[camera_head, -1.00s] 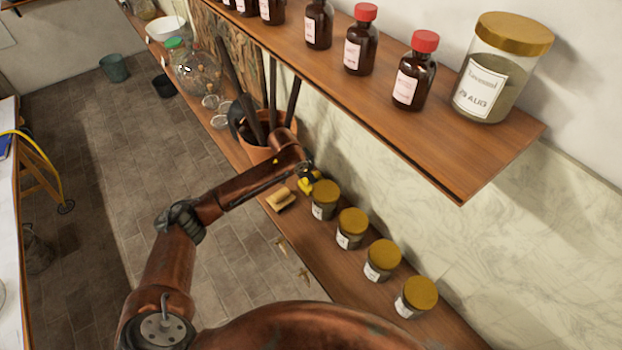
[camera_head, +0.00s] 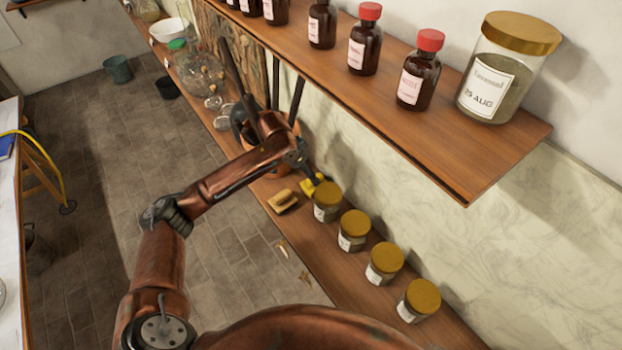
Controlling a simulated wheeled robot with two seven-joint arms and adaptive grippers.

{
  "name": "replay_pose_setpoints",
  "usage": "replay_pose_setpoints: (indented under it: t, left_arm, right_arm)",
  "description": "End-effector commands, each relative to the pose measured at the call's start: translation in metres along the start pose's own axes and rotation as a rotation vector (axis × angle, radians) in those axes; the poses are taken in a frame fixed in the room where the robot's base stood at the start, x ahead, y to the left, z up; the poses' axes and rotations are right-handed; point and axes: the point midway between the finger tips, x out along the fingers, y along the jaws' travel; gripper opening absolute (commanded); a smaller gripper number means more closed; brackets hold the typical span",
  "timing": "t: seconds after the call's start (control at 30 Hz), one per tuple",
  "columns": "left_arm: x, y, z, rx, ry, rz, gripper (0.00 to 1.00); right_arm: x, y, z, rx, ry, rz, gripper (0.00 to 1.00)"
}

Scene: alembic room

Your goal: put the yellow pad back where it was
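A bright yellow pad (camera_head: 309,187) lies on the lower wooden shelf, close to the wall and beside the first gold-lidded jar. A small dark part shows at its upper right; I cannot tell what it belongs to. A tan-yellow block (camera_head: 283,202) lies nearer the shelf's front edge. My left arm reaches in from the lower left, and its gripper (camera_head: 297,160) is above and left of the yellow pad, in front of the pot. Its fingers are too small and dark to read. My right gripper is not in view.
Several gold-lidded jars (camera_head: 353,231) stand along the lower shelf (camera_head: 335,263). A terracotta pot (camera_head: 268,171) with long dark tools stands behind my forearm. The upper shelf (camera_head: 440,148) overhangs on the right, holding brown bottles (camera_head: 365,42) and a large jar (camera_head: 492,92).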

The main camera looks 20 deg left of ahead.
Motion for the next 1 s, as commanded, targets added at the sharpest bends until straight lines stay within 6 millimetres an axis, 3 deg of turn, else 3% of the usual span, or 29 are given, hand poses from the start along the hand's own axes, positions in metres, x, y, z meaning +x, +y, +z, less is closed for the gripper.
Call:
replay_pose_setpoints:
  t: [0.1, 0.3, 1.0]
  left_arm:
    - [-0.020, 0.000, 0.000, 0.001, 0.001, -0.002, 0.66]
    - [-0.039, 0.000, 0.000, 0.001, -0.001, 0.000, 0.66]
    - [-0.041, 0.000, 0.000, 0.000, -0.001, 0.000, 0.66]
  right_arm:
    - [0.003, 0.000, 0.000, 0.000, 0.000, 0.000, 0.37]
    - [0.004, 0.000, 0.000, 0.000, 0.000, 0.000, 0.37]
    - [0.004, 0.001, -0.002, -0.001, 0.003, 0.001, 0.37]
